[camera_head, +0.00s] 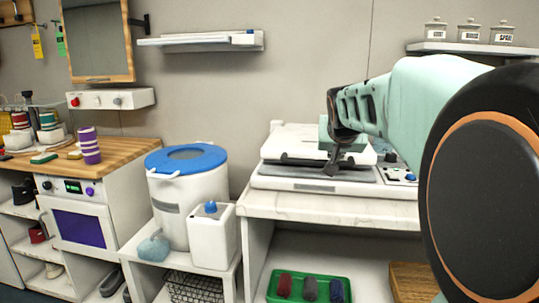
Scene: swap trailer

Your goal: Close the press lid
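The press (310,184) is a low white machine on the white bench, with a dark grey plate along the front of its top. Its white lid (292,139) sits above the base, and a dark bar runs along the lid's front edge. The lid looks tilted, with its front edge low over the plate; the exact gap is too small to judge. My gripper (333,165) reaches in from the right, dark fingers pointing down at the front of the lid. It overlaps the lid's right part in view; contact is unclear. The finger opening is too small to tell.
A control panel with a blue knob (409,177) is at the press's right. A white bin with a blue lid (187,158) and a white canister (212,235) stand to the left. A green tray (309,301) sits on the shelf below. A wall shelf (202,41) hangs above.

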